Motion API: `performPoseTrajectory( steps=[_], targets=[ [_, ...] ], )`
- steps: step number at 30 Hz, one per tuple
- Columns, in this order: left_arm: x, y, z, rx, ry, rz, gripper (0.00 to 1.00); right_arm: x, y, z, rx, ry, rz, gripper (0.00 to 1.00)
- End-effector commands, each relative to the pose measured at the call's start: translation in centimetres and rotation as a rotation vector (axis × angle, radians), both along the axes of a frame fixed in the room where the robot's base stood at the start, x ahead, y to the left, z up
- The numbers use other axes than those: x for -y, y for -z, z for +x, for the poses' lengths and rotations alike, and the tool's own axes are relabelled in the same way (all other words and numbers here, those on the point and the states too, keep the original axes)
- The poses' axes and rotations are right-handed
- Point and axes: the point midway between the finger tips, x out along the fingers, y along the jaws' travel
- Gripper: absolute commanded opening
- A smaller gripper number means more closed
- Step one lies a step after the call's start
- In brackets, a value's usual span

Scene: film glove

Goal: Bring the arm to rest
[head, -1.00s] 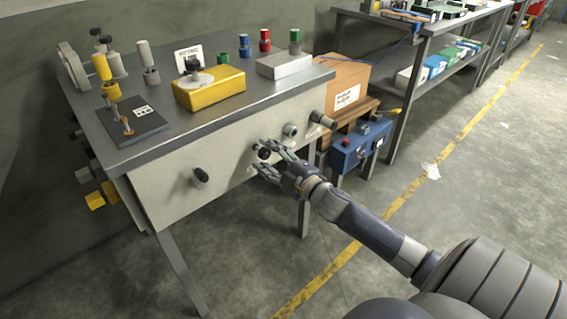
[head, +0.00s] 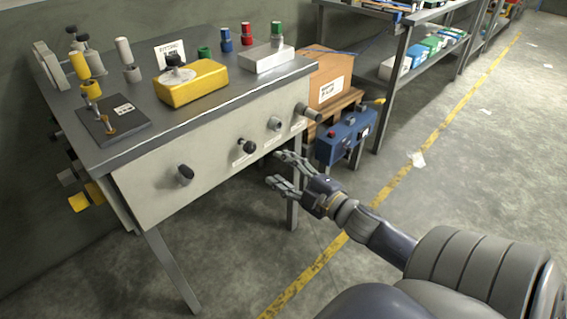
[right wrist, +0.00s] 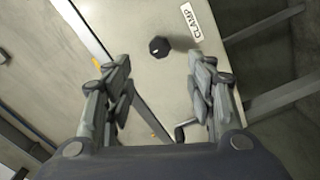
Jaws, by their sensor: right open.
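My right gripper (head: 283,171) is open and empty in the head view, in front of the bench's front panel (head: 205,172) and apart from it. A black knob (head: 247,146) on that panel is just left of and above the fingertips. In the right wrist view the same panel lies beyond the open fingers (right wrist: 158,95), with a black knob (right wrist: 159,46) beside a label reading CLAMP (right wrist: 191,22). Nothing is between the fingers. My left gripper is not in view.
The metal bench (head: 140,142) carries a yellow block (head: 191,83), a dark plate and several coloured cylinders. A blue box (head: 343,137) and a cardboard carton (head: 330,80) stand right of it. A shelf rack is behind. The floor right of the yellow line (head: 392,187) is mostly clear.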

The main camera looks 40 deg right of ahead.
Motion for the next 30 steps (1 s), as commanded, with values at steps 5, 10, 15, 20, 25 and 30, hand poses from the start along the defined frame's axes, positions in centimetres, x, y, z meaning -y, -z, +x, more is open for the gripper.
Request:
performPoseTrajectory(
  steps=[5, 10, 15, 20, 25, 30],
  targets=[
    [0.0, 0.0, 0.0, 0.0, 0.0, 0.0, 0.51, 0.0, 0.0, 0.0, 0.0, 0.0, 0.0, 0.51],
    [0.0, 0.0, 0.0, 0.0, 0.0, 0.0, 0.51, 0.0, 0.0, 0.0, 0.0, 0.0, 0.0, 0.51],
    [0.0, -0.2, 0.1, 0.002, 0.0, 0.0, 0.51, 0.0, 0.2, 0.0, -0.006, 0.006, 0.008, 0.51],
    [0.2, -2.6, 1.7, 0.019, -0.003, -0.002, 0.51, -0.4, 2.2, -0.6, -0.088, 0.089, 0.1, 0.51],
    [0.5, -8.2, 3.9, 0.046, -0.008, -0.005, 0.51, -1.9, 6.9, -2.8, -0.285, 0.256, 0.295, 0.51],
    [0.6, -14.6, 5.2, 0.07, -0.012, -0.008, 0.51, -5.2, 11.6, -6.7, -0.524, 0.41, 0.487, 0.51]
  ],
)
